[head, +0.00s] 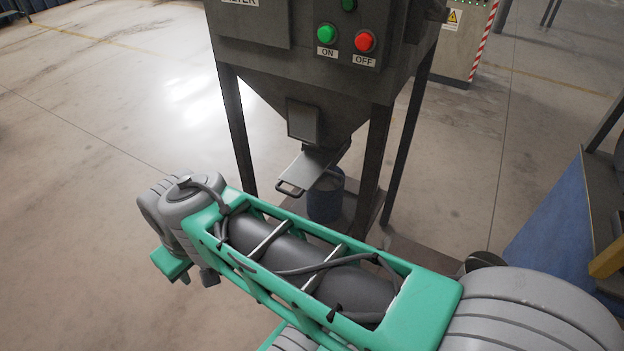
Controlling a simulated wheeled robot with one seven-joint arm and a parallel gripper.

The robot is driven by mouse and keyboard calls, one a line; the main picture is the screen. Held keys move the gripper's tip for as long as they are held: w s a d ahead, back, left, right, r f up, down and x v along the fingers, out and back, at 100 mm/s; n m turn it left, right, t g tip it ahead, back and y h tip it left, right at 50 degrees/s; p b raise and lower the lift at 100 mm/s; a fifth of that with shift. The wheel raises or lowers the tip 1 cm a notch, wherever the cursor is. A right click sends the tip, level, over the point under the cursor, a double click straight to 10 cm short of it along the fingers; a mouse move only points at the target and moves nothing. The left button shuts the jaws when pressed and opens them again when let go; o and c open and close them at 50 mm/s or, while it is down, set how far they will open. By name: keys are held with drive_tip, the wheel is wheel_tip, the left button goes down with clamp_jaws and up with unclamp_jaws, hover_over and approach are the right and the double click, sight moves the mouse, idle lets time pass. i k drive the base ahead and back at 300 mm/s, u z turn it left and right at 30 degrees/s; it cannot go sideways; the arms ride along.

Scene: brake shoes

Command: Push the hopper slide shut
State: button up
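The hopper (300,100) is a dark grey cone-bottomed machine on legs, at the top middle of the head view. Its slide (312,168) is a flat grey plate with a loop handle (290,188) at its near left end. The slide sticks out from under the hopper's outlet, toward me and to the left. My arm, green and grey, crosses the lower part of the view in front of the hopper. My gripper is not in view. Any contact between my arm and the slide cannot be made out.
A blue bin (326,203) stands under the outlet, partly hidden by the slide and my arm. Hopper legs (236,125) stand on both sides. A green button (327,33) and a red button (365,41) are on the front. A blue panel (548,235) is at right. Floor at left is clear.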

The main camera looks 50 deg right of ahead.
sight(303, 173)
drive_tip(key=z, duration=1.4)
